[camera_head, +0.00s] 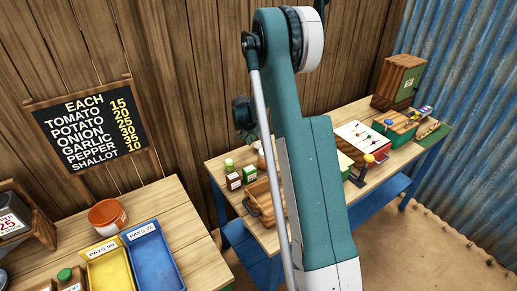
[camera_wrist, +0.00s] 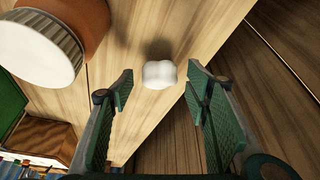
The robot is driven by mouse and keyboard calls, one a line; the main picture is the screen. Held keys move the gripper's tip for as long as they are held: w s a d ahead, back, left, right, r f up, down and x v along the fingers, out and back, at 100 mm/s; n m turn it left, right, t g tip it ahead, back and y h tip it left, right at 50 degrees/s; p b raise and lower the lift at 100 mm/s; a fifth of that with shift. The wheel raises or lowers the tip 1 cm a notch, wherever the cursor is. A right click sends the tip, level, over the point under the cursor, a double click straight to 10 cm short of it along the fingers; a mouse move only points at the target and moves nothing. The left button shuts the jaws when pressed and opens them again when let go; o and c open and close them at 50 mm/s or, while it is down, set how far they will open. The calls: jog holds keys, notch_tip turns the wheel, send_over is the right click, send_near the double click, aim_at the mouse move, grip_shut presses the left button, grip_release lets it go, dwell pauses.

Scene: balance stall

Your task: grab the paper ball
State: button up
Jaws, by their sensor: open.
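The paper ball (camera_wrist: 159,74) is a small white lump, seen in the wrist view on a light wooden surface near its edge. My gripper (camera_wrist: 160,84) is open, with one green-padded finger on each side of the picture. The ball shows in the gap between the fingertips, slightly beyond them, and nothing is held. I cannot tell the exact distance to the ball. In the head view my arm covers the middle, and I cannot make out the paper ball there.
A brown jar with a white ribbed lid (camera_wrist: 40,48) stands left of the ball in the wrist view. In the head view, small bottles (camera_head: 233,176) and a wooden tray (camera_head: 262,203) stand on the back table. A blue tray (camera_head: 155,262) and yellow tray (camera_head: 112,272) are nearer.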

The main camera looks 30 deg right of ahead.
jog(key=shift+x, duration=1.15)
jog(key=c, duration=0.7)
